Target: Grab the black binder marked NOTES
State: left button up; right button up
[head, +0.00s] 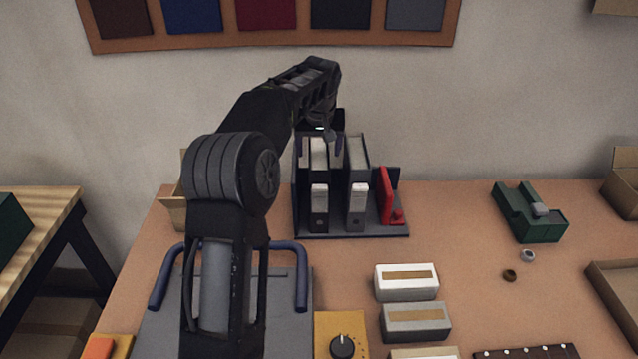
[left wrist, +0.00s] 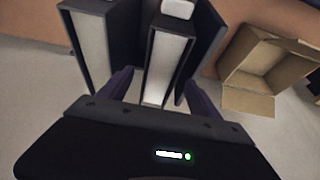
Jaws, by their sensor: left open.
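Dark binders with pale page edges stand upright in a grey rack (head: 385,232) on the table. One dark binder (head: 319,222) with a white spine label is on the left, and a greyer one (head: 357,222) is to its right. The word NOTES cannot be read on either label. My left gripper (head: 320,150) is open above the left binder, coming down from over the rack. In the left wrist view its fingers (left wrist: 155,88) are on either side of that binder's top (left wrist: 163,60), not closed on it. My right gripper is not in view.
A red upright piece (head: 387,196) stands at the rack's right end. An open cardboard box (head: 174,212) is left of the rack. White and grey boxes (head: 407,290) lie in front. A green tape dispenser (head: 528,212) is at the right.

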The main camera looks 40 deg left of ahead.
aim_at(319, 152)
pick_arm(q)
jog(key=shift+w+a+f+p, duration=0.1)
jog(key=shift+w+f+p, duration=0.1)
jog(key=shift+f+p, duration=0.2)
jog(key=p+x, duration=0.1)
jog(key=x, duration=0.2)
jog(key=shift+w+a+f, duration=0.1)
jog(key=shift+f, duration=0.5)
jog(key=shift+f, duration=0.25)
dwell(0.4)
grip_shut()
dwell(0.6)
jog(key=shift+w+r, duration=0.1)
